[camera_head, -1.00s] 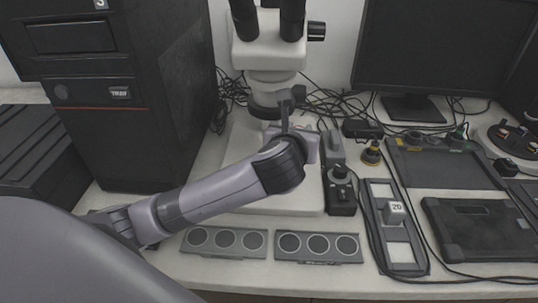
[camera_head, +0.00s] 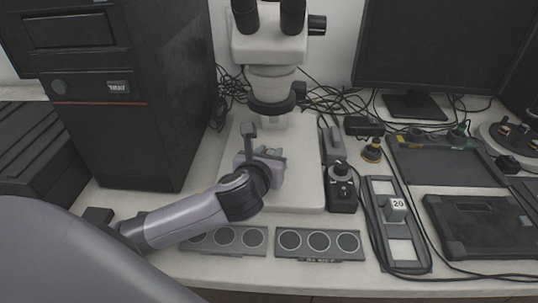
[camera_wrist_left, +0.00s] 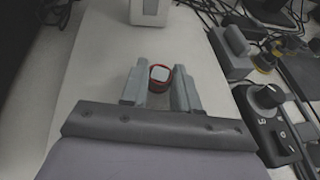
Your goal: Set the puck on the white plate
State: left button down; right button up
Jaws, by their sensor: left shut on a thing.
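My left gripper (camera_head: 266,160) is above the front part of the white plate (camera_head: 298,188), the flat base of the microscope. In the left wrist view the left gripper (camera_wrist_left: 160,82) is shut on the puck (camera_wrist_left: 160,77), a small round piece with a red rim and a pale top. The puck sits between the two grey fingers, with the white plate (camera_wrist_left: 98,62) behind it. I cannot tell whether the puck touches the plate. In the head view I cannot make out the puck at the gripper. My right gripper is not in view.
The microscope (camera_head: 270,50) rises behind the gripper. A black control with a knob (camera_head: 341,187) stands at the plate's right edge. Two grey strips with round discs (camera_head: 319,244) lie in front. A dark computer tower (camera_head: 125,100) stands on the left, cables behind.

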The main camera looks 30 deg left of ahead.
pick_arm(q)
jog(key=c, duration=0.8)
grip_release()
jog(key=shift+r, duration=0.1)
jog(key=p+v, duration=0.1)
jog(key=v, duration=1.1)
